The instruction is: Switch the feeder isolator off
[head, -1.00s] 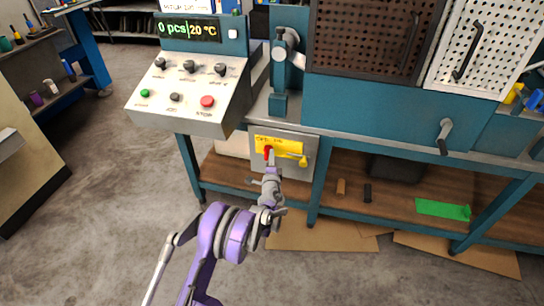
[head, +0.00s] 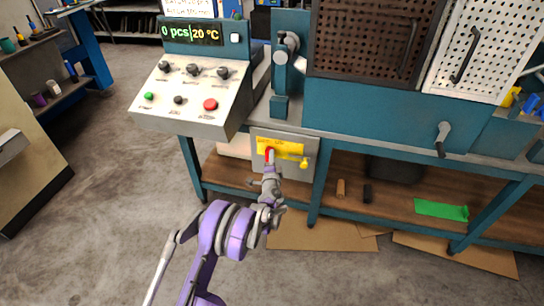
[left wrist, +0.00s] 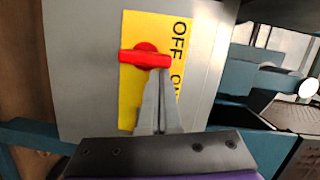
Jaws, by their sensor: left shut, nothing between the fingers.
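The feeder isolator is a grey box (head: 308,176) under the bench, with a yellow plate (head: 288,147) and a red rotary handle (head: 267,155). In the left wrist view the red handle (left wrist: 146,57) lies across the yellow plate (left wrist: 130,100), and the plate reads OFF with a second, partly hidden word. My left gripper (left wrist: 158,78) is shut with nothing between its fingers. Its fingertips are at the handle's lower edge and seem to touch it; exact contact is hard to tell. In the head view my left gripper (head: 269,163) covers part of the handle. My right gripper is not in view.
A control panel (head: 195,95) with knobs and buttons stands above left. The bench leg (head: 318,185) is right of the box. Cardboard (head: 315,236) lies on the floor below.

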